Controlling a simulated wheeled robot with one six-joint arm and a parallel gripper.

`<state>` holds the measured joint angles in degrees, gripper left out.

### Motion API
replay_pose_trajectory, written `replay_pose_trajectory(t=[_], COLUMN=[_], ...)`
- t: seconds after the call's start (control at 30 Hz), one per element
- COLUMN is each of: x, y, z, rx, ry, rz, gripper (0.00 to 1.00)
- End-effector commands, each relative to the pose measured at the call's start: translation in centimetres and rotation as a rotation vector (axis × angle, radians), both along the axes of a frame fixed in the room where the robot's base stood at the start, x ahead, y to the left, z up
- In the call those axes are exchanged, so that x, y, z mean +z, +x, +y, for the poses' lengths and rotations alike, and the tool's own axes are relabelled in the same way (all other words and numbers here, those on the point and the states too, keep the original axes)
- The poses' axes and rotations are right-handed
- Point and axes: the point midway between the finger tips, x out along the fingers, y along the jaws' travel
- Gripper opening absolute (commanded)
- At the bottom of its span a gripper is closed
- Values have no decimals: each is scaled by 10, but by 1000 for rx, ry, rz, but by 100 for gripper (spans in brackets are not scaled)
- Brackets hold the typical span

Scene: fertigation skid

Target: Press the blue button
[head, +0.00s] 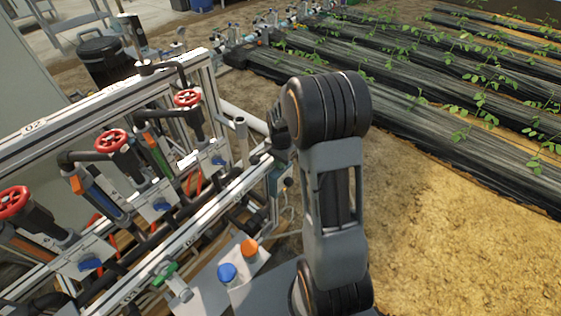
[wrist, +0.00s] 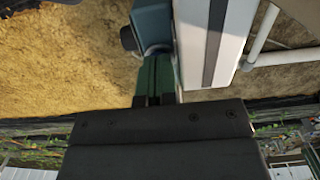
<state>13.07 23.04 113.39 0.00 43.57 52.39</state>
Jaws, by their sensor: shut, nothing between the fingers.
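No blue part is clearly marked as a button. A round blue cap (head: 228,272) on a pale body stands beside an orange cap (head: 249,248) at the bottom of the head view. Small blue handles (head: 90,263) also sit on the rack's white plates. My gripper (head: 278,128) shows only partly, dark, left of my arm's upper joint and above the rack's right end. In the wrist view my gripper (wrist: 155,78) is shut and empty, its fingers narrow and close to a grey-blue box (wrist: 152,22). I cannot tell whether they touch it.
The pipe rack (head: 150,265) carries red handwheels (head: 111,141) and a green handle (head: 165,272). A small box with a black knob (head: 288,182) is at its right end. Bare soil (head: 440,220) lies open to the right, before the plant rows (head: 470,90).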

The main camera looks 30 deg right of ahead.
Motion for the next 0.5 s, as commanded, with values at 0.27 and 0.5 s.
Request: replay_pose_trajectory(t=[0.27,0.5], x=[-18,-21], y=[-1,-2], z=[0,0], rx=[0,0], ry=[1,2], rz=[3,8], gripper=[0,0])
